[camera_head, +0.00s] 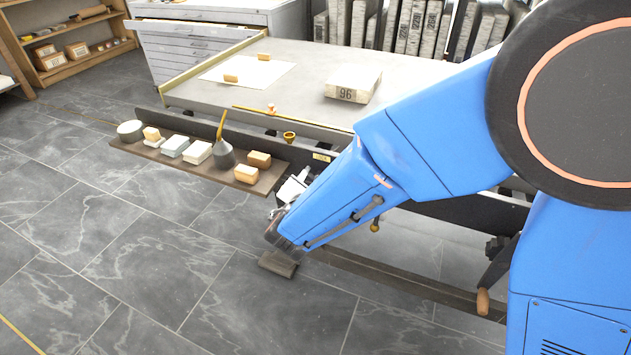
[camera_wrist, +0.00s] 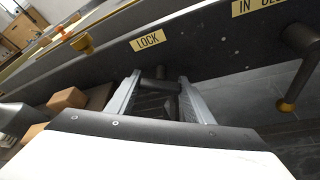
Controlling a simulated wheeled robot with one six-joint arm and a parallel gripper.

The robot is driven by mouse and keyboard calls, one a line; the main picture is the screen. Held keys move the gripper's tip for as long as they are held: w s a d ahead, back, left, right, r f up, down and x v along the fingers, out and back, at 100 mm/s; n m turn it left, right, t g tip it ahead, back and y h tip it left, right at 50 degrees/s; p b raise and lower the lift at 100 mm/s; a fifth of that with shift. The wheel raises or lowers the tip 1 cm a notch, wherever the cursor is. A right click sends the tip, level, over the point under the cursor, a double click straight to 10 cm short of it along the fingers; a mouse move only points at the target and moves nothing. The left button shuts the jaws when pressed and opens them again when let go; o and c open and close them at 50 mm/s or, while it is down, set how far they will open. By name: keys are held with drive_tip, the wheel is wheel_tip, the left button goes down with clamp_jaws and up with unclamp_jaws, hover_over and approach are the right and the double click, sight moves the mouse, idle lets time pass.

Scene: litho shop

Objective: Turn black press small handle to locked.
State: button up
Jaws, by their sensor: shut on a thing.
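The black press shows its dark front rail (camera_head: 450,214) below a grey bed in the head view. In the wrist view a yellow LOCK plate (camera_wrist: 147,40) is fixed to this rail. The small dark handle (camera_wrist: 160,74) sticks out just below and right of the plate. My gripper (camera_wrist: 160,84) is shut on this handle, with one pale finger on each side. The handle's lower part is dark and hard to make out between the fingers. In the head view my blue arm hides the handle and most of the gripper.
A second dark lever (camera_wrist: 302,46) with a brass tip hangs to the right under another yellow plate. A shelf (camera_head: 262,180) with blocks and a grey bottle (camera_head: 223,152) lies left of my gripper. A wooden-gripped crank (camera_head: 483,301) stands at right.

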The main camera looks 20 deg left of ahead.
drive_tip(key=n+h, duration=0.3)
drive_tip(key=n, duration=0.1)
drive_tip(key=shift+g, duration=0.3)
idle(0.5)
drive_tip(key=o, duration=1)
drive_tip(key=shift+o, duration=0.2)
drive_tip(key=v, duration=1.7)
drive_tip(key=shift+s, duration=0.25)
